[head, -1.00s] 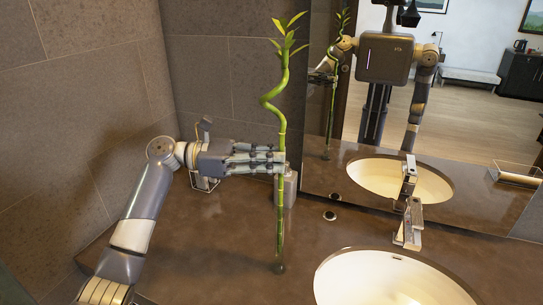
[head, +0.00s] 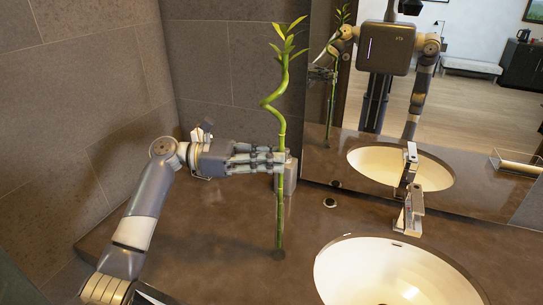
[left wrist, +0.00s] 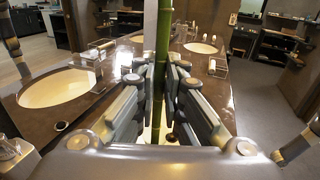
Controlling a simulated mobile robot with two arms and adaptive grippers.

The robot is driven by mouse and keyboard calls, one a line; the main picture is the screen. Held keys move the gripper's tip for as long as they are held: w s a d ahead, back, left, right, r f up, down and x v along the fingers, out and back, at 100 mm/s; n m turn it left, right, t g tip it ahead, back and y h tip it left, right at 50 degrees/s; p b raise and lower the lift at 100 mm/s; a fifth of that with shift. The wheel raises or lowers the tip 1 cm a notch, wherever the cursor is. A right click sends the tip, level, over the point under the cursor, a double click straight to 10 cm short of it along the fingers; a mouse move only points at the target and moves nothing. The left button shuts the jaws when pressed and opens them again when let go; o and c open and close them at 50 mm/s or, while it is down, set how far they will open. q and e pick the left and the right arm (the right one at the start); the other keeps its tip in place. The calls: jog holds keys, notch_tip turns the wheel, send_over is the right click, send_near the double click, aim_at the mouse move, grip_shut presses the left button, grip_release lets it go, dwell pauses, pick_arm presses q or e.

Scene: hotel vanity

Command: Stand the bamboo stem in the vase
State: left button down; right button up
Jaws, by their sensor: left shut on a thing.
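The bamboo stem (head: 281,208) is long and green, with a spiral bend and leaves at the top. It stands about upright over the brown counter. My left gripper (head: 280,158) is shut around its straight part below the spiral. In the left wrist view the stem (left wrist: 162,60) runs up between the fingers (left wrist: 155,98). Its lower end is above or on a dark spot on the counter; I cannot tell if it touches. A grey container (head: 290,183) is partly hidden behind the stem and fingers; I cannot tell if it is the vase. My right gripper is not in view.
A white basin (head: 395,275) with a metal faucet (head: 410,210) is right of the stem. A small round fitting (head: 330,203) lies on the counter. The mirror (head: 450,120) stands behind, and the tiled wall (head: 90,80) is at left. The counter in front of the stem is clear.

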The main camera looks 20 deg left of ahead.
pick_arm(q)
jog(key=shift+f, duration=1)
jog(key=c, duration=1.6)
grip_release()
jog(key=v, duration=1.2)
